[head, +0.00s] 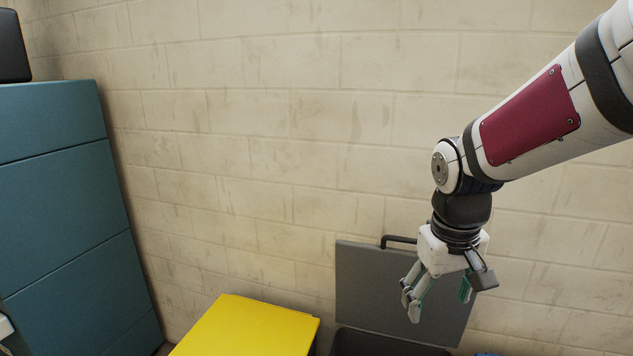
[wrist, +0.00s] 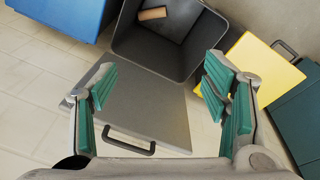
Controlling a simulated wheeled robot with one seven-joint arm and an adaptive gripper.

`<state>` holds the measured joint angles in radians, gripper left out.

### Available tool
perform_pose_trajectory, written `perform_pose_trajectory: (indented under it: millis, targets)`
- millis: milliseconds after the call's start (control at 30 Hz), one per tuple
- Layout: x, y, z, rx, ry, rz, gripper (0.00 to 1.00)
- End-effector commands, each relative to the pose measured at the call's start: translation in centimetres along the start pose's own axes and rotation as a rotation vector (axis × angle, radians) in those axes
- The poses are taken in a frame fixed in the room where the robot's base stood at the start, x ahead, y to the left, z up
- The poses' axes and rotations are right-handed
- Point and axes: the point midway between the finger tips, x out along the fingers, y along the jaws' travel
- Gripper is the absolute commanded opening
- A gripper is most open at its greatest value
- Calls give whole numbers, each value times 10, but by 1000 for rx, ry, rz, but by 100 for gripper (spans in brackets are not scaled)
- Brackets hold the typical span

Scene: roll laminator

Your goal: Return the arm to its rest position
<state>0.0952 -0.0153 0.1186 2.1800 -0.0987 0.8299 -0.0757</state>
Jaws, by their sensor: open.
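My gripper (head: 437,296) hangs at the end of my arm, which reaches in from the upper right in the head view. Its fingers point down in front of a raised grey lid (head: 365,285). In the wrist view my gripper (wrist: 162,88) has its green-padded fingers spread wide, with nothing between them. The grey lid (wrist: 150,115) with its dark handle lies beyond the fingers there.
Below the gripper is an open dark grey bin (head: 375,345); a brown roll (wrist: 152,14) lies inside it. A yellow-topped box (head: 245,330) stands left of it, and a teal cabinet (head: 65,210) farther left. A blue box (wrist: 65,14) is on the bin's other side. A block wall (head: 290,130) stands behind.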

Motion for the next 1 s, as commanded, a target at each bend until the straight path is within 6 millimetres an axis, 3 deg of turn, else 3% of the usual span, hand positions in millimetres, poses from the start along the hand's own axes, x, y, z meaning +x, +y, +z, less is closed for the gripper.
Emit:
perform_pose_trajectory:
  millis: [33,100,300,600,767,1000]
  targets:
    - [-20,-1,14,12,23,7,69]
    - [-39,-3,34,33,45,9,69]
    - [-83,-10,92,89,113,5,69]
    - [-113,-23,167,157,199,-32,69]
    - [-115,-27,183,171,217,-44,69]
    - [-115,-28,185,173,219,-47,69]
